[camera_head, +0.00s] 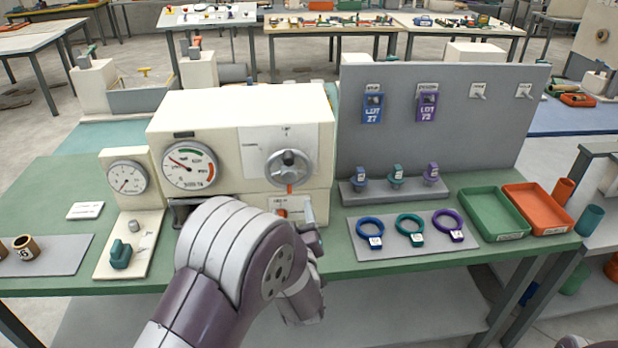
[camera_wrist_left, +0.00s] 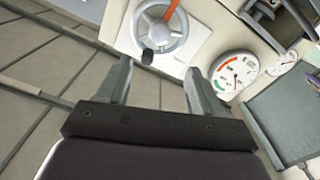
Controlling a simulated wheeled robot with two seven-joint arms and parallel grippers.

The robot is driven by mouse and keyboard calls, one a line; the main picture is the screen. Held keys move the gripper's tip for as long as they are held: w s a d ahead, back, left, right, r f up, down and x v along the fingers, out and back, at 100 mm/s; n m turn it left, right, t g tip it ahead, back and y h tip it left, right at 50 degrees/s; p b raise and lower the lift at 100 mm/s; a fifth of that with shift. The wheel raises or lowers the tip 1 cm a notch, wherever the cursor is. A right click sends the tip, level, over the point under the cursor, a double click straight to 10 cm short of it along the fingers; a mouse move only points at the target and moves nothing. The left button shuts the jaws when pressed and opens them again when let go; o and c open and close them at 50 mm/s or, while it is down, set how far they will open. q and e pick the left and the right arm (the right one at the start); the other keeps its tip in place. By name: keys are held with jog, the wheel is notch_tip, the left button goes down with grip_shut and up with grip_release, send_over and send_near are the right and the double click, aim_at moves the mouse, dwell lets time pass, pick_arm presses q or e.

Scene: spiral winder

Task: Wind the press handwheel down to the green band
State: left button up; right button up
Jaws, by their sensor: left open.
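The press is a cream box (camera_head: 235,110) on the green table. Its grey handwheel (camera_head: 289,170) is on the right of the front face, with an orange mark below the hub. The large dial (camera_head: 188,166) to its left has a green band at the top and a red band at the right; its needle points up-left. In the left wrist view the handwheel (camera_wrist_left: 160,32) has a dark knob (camera_wrist_left: 147,56) on its near side, and the dial (camera_wrist_left: 236,74) is at right. My left gripper (camera_head: 308,208) is open below the wheel; its fingers (camera_wrist_left: 159,78) are empty. My right gripper is out of view.
A smaller gauge (camera_head: 127,178) and a teal knob (camera_head: 120,253) stand left of the press. A grey upright panel (camera_head: 450,130) with tags, a mat with coloured rings (camera_head: 370,232), and green (camera_head: 490,212) and orange (camera_head: 540,207) trays are at right.

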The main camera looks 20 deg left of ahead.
aim_at(289, 177)
pick_arm(q)
jog(key=p+x, duration=0.1)
jog(key=x, duration=0.7)
jog(key=shift+w+d+r+p, duration=0.1)
jog(key=shift+w+d+p, duration=0.15)
jog(key=shift+w+p, duration=0.15)
jog(key=x, duration=0.2)
jog(key=shift+w+a, duration=0.15)
jog(key=shift+a, duration=0.3)
jog(key=shift+w+a, duration=0.25)
jog(key=shift+a, duration=0.1)
jog(key=shift+d, duration=0.1)
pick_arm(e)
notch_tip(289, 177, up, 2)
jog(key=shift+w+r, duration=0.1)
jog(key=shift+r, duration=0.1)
pick_arm(q)
jog(key=shift+d, duration=0.1)
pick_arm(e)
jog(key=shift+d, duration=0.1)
pick_arm(q)
jog(key=c, duration=1.1)
